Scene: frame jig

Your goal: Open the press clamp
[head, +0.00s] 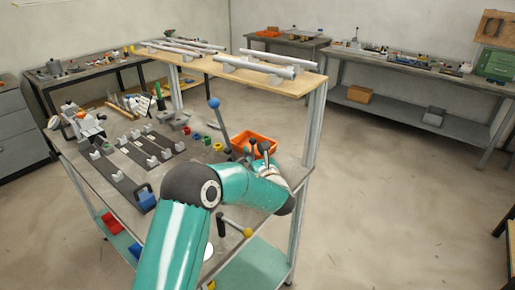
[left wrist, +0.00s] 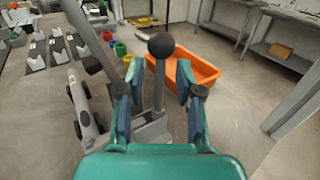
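An upright grey lever with a black ball knob (left wrist: 161,45) stands on a grey metal bracket (left wrist: 153,128) in the left wrist view; it appears to be the press clamp's handle. My left gripper (left wrist: 157,88) is open, with one finger on each side of this lever and visible gaps between. In the head view my left gripper (head: 260,150) is at the right side of the bench, small and partly hidden by my own arm. A long lever with a blue knob (head: 214,103) leans up just left of it. My right gripper is not in view.
An orange bin (head: 262,137) stands just beyond the gripper, and also shows in the left wrist view (left wrist: 200,68). Small coloured cups (head: 207,140) stand left of it. A handle with a yellow knob (head: 247,232) is at the bench's near edge. A raised shelf carries pipes (head: 255,66).

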